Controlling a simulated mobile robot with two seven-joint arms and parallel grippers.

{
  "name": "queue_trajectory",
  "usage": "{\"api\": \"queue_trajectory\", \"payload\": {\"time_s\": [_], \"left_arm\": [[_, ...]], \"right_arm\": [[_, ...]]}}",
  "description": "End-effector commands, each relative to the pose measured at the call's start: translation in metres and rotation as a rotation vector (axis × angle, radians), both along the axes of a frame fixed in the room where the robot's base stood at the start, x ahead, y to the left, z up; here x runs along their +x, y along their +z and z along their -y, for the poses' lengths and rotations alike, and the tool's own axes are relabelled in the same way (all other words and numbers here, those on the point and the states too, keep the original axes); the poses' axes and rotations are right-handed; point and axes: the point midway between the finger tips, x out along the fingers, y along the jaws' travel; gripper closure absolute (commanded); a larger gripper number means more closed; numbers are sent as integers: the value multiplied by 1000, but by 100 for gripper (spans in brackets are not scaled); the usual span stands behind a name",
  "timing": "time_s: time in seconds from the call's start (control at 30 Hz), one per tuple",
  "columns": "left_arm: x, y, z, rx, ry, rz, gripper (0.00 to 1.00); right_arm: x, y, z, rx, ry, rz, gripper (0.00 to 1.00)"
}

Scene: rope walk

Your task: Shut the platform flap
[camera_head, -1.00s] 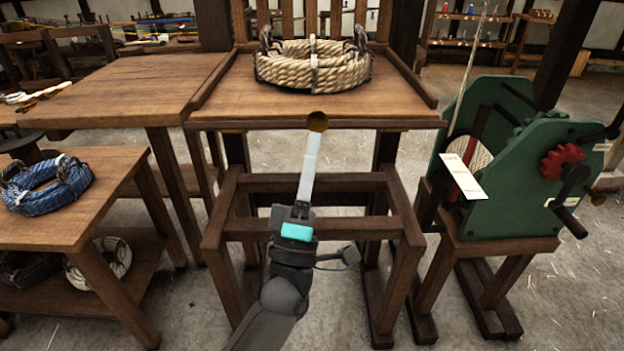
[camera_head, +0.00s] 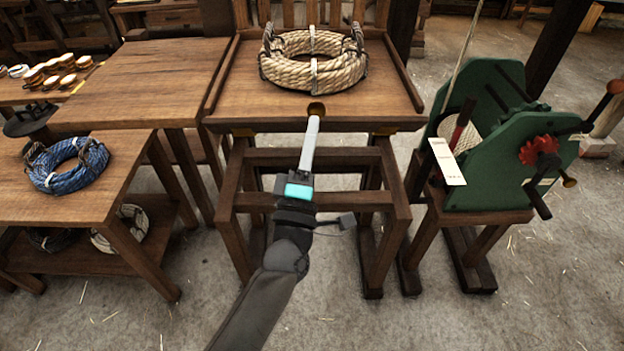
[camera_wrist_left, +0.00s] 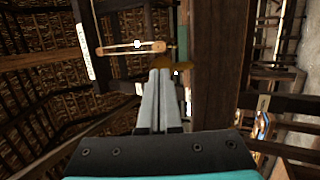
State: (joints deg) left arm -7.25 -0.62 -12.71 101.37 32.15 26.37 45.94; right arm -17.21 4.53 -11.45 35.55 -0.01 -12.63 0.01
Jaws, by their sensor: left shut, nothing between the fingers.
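The platform flap (camera_head: 385,106) is a wooden board with raised side strips at the top of a wooden stand. A coil of thick pale rope (camera_head: 290,73) lies on it. A round brass knob (camera_head: 316,108) sits at the middle of its front edge. My left gripper (camera_head: 313,121) points up at that edge, its tip just below the knob. The gripper is shut and empty; I cannot tell whether it touches. In the left wrist view its fingers (camera_wrist_left: 160,78) are together, with a brass-coloured piece (camera_wrist_left: 181,66) beside the tips. My right gripper is not in view.
A wooden table (camera_head: 135,85) adjoins on the left, with a lower bench (camera_head: 100,205) holding a blue rope coil (camera_head: 68,165) before it. A green cranked machine (camera_head: 495,170) stands close on the right. The floor in front is clear.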

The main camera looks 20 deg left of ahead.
Motion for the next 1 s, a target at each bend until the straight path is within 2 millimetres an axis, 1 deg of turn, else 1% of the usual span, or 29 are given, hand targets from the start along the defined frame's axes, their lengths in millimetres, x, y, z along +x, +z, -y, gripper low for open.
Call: {"api": "queue_trajectory", "payload": {"time_s": [0.03, 0.27, 0.5, 0.8, 1.0], "left_arm": [[2, 6, -1, -2, 1, -2, 100], [14, 19, -4, -1, 0, -2, 100], [36, 38, -10, 1, 1, -1, 100], [59, 49, -17, 1, 1, -1, 100], [67, 52, -19, 0, 0, -3, 100]], "right_arm": [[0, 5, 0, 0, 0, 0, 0], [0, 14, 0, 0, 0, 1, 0], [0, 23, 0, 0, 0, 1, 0], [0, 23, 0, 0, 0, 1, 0], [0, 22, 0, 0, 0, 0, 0]]}}
